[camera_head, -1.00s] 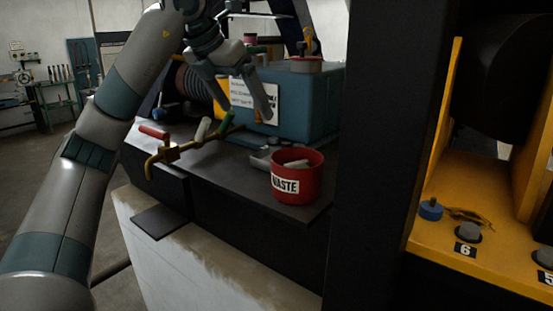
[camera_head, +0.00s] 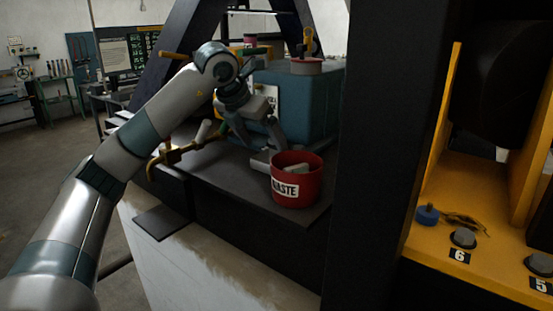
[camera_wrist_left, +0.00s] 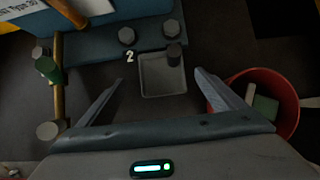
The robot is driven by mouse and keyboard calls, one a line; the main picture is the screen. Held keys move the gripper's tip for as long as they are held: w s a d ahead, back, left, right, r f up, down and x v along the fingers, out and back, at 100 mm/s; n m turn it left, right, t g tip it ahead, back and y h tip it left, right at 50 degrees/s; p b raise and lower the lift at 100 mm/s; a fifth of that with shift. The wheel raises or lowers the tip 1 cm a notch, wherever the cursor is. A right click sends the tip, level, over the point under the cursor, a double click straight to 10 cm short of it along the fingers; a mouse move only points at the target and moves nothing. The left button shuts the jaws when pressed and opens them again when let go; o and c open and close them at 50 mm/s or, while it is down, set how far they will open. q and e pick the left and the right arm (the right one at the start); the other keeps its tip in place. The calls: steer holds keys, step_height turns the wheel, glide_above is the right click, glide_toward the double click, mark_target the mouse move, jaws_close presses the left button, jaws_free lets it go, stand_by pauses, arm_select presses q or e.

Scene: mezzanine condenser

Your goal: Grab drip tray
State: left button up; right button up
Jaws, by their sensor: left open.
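The drip tray (camera_wrist_left: 163,76) is a shallow grey square tray on the dark shelf, below a dark round fitting at its upper right and the digit 2. My left gripper (camera_wrist_left: 160,84) is open, with its fingers to either side of the tray in the left wrist view and nothing between them. In the head view my left gripper (camera_head: 262,143) reaches down in front of the blue unit. There the tray (camera_head: 261,163) shows only in part, as a grey edge behind the red waste bin. My right gripper is not in view.
The red waste bin (camera_head: 298,183) stands close to the right finger and holds pale scraps. A brass pipe with handles (camera_head: 170,157) lies left of the tray. The blue unit (camera_head: 310,95) rises behind. A black post (camera_head: 375,160) stands to the right.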

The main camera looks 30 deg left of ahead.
mark_target(270, 155)
arm_select(q)
steer(key=shift+f, duration=0.15)
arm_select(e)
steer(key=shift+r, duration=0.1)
arm_select(q)
steer(key=shift+w+f+p, duration=0.15)
steer(key=shift+f+p, duration=0.05)
steer(key=shift+p, duration=0.1)
steer(key=p+x, duration=0.2)
steer(key=x, duration=0.1)
steer(key=shift+d+f, duration=0.2)
steer(key=shift+f, duration=0.05)
steer(key=shift+w+f, duration=0.2)
steer(key=shift+f, duration=0.1)
steer(key=shift+w+f, duration=0.1)
steer(key=shift+f, duration=0.05)
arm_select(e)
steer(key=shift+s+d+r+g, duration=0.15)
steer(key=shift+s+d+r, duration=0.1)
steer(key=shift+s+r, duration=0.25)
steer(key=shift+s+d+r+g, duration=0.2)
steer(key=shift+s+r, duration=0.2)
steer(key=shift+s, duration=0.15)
arm_select(q)
steer(key=c, duration=1.3)
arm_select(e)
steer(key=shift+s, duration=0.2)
